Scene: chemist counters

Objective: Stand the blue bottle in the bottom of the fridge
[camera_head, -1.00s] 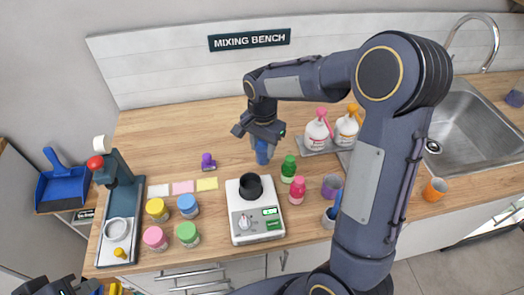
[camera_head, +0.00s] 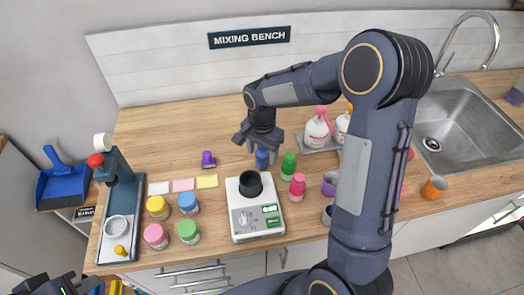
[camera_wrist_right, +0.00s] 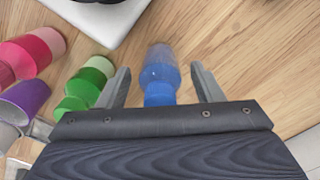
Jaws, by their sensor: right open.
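The blue bottle (camera_head: 262,158) stands on the wooden bench, between the scale and the green bottle. My right gripper (camera_head: 262,146) is above it, pointing down. In the right wrist view the blue bottle (camera_wrist_right: 159,76) lies between the two spread fingers of the right gripper (camera_wrist_right: 160,88), with gaps on both sides. The right gripper is open and holds nothing. My left gripper (camera_head: 62,286) is at the bottom left corner of the head view, cut off by the edge; its jaws are not clear. The fridge is not recognisable in these views.
A green bottle (camera_head: 288,165) stands close to the right of the blue one, with a pink bottle (camera_head: 297,186) nearer. A white scale (camera_head: 245,222) with a black cup is in front. Several paint jars (camera_head: 187,231) stand left. Bench behind is clear.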

